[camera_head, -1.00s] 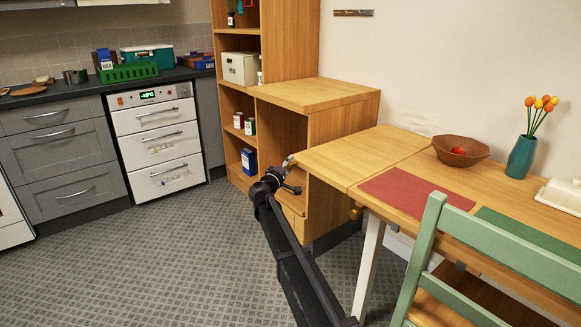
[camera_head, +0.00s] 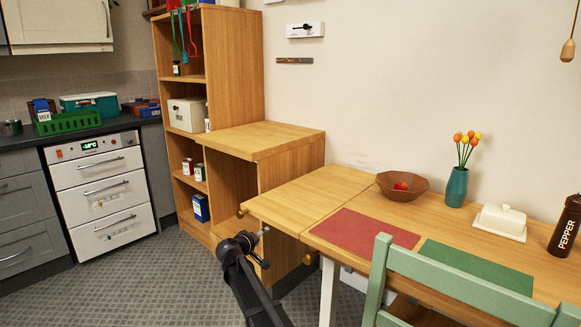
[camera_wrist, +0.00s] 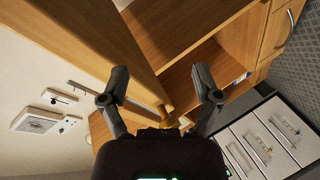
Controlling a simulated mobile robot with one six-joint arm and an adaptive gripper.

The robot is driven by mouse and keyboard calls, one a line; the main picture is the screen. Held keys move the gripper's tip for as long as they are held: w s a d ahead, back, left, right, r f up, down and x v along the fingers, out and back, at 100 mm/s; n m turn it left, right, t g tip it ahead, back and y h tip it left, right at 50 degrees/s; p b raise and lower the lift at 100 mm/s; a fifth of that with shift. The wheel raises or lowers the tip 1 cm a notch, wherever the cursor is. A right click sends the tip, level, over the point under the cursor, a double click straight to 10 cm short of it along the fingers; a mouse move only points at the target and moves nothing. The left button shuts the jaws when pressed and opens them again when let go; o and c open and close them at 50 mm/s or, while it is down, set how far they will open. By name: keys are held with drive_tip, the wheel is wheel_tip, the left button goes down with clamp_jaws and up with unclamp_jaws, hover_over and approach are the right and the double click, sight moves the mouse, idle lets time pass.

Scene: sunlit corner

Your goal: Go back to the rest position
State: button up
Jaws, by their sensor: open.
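My gripper (camera_head: 254,238) is at the lower middle of the head view, in front of the open lower part of the wooden cabinet (camera_head: 292,168) and left of the table's end. In the wrist view my gripper (camera_wrist: 162,84) has its two dark fingers spread wide apart. Nothing is between the fingers, and the wooden cabinet shows beyond them, tilted in the picture.
The wooden table (camera_head: 330,180) holds a brown bowl (camera_head: 402,188), a teal vase (camera_head: 456,188), a butter dish (camera_head: 499,222) and a pepper mill (camera_head: 565,228). A green chair (camera_head: 440,268) stands in front. Floor (camera_head: 150,285) at left is clear.

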drive_tip(key=s+d+f+m+g+y+b, duration=0.15)
drive_tip(key=s+d+f+g, duration=0.3)
drive_tip(key=s+d, duration=0.6)
drive_tip(key=s+d+f+m+g+y+b, duration=0.1)
drive_tip(key=s+d+f+m+g+y, duration=0.25)
drive_tip(key=s+d+f, duration=0.65)
drive_tip(key=s+d+f+m+g+y+b, duration=0.15)
drive_tip(key=s+d+g, duration=0.45)
drive_tip(key=s, duration=0.9)
wheel_tip(320, 180, up, 38)
drive_tip(key=t+p, duration=0.1)
drive_tip(key=p, duration=3.7)
drive_tip(key=shift+w, duration=0.3)
drive_tip(key=c, duration=0.3)
drive_tip(key=shift+c, duration=0.2)
